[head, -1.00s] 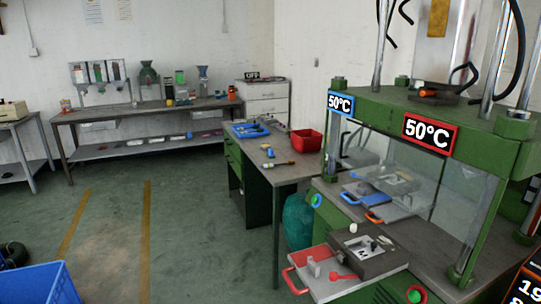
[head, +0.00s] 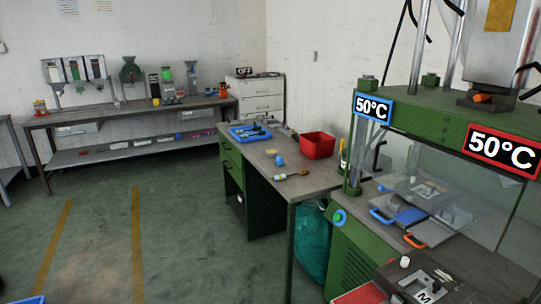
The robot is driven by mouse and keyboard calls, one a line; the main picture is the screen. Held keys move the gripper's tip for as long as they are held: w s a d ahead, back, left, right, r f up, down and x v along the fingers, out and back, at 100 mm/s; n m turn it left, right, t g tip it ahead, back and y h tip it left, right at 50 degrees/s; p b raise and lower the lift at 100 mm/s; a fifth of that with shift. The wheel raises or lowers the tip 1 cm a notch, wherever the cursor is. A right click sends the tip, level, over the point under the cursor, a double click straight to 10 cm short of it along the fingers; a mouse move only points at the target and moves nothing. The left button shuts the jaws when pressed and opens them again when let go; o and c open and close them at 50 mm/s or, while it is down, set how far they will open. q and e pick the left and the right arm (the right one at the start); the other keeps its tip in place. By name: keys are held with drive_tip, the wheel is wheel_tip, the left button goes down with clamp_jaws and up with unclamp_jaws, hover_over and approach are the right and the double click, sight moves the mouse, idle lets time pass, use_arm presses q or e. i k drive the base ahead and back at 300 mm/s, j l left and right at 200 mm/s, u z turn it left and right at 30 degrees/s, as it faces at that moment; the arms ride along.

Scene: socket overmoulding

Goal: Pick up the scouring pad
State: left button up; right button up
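I cannot make out the scouring pad for certain. A small yellow item (head: 270,152) and a small blue item (head: 279,160) lie on the grey top of the green workbench (head: 308,190), too small to identify. Neither of my grippers shows in the head view.
A blue tray (head: 238,137) with tools, a red bin (head: 318,146) and a screwdriver-like tool (head: 291,176) are on the workbench. The green press (head: 425,122) stands close at right. A teal bag (head: 312,245) is under the bench corner. The floor (head: 180,230) at left is open.

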sight(280, 162)
drive_tip(key=i+j+u, duration=0.65)
drive_tip(key=i+u, duration=0.2)
drive_tip(key=u, duration=0.15)
drive_tip(key=i+z, duration=0.3)
drive_tip(key=i, duration=0.25)
drive_tip(key=i+j+z, duration=0.15)
drive_tip(key=i+z, duration=0.15)
drive_tip(key=i, duration=0.25)
